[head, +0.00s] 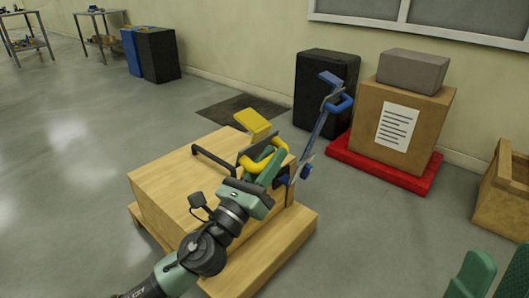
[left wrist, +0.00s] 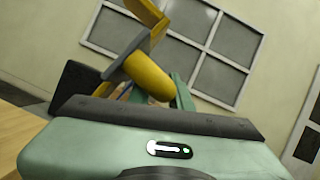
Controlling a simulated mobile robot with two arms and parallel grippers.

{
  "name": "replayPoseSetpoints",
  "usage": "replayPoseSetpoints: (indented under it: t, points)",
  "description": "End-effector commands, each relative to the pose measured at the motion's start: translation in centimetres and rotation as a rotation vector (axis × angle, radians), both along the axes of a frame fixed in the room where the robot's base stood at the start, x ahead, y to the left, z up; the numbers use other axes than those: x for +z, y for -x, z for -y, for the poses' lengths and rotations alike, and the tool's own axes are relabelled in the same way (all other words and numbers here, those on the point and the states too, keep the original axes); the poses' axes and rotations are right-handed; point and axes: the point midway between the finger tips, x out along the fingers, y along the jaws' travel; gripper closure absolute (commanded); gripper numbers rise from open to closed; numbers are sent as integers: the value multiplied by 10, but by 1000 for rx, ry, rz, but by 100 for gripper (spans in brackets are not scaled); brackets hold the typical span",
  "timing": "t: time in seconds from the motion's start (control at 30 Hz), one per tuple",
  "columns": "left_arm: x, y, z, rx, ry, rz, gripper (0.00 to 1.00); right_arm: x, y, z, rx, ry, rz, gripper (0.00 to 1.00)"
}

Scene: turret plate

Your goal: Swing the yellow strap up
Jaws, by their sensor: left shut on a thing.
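The yellow strap (head: 252,123) stands tilted at the top right edge of the wooden block (head: 165,185), with a yellow loop handle (head: 278,167) and a grey plate. My left gripper (head: 268,165) is shut on that handle; its green fingers partly hide it. In the left wrist view the yellow handle (left wrist: 150,77) lies between the green fingers, with the grey plate beside it and a yellow end above. A blue strap (head: 322,118) with a blue loop rises at the block's right side. My right gripper (head: 494,278) shows only in part at the bottom right, its green fingers apart.
A black bracket (head: 212,160) sits on the block's top. Behind stand a black bin (head: 315,75) and a cardboard box (head: 425,110) on a red base (head: 385,170). A wooden crate (head: 495,205) is at the right. The floor on the left is clear.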

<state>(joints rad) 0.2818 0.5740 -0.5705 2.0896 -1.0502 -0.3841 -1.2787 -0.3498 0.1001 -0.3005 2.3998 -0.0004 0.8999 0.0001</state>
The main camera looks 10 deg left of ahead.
Motion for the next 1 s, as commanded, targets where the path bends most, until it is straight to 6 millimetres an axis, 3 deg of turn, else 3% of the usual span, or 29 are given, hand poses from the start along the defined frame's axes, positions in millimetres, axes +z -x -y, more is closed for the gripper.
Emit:
replayPoseSetpoints:
  t: [0.27, 0.3, 0.33, 0.73, 1.0]
  points:
    - [-2, -1, 0, 0, -2, -3, 100, 0, 0, 0, 0, 0, 0, 58]
    - [-2, -1, 0, 0, -2, -3, 77, 0, 0, 0, 0, 0, 0, 58]
    - [-2, -1, 0, 1, -2, -4, 71, 0, 0, 0, 0, 0, 0, 58]
    - [-4, 4, -2, 1, -1, -3, 71, -1, 0, 0, 0, 0, 0, 58]
    - [-24, 41, -16, -1, -1, -7, 71, -8, 0, 0, 0, 0, 0, 58]
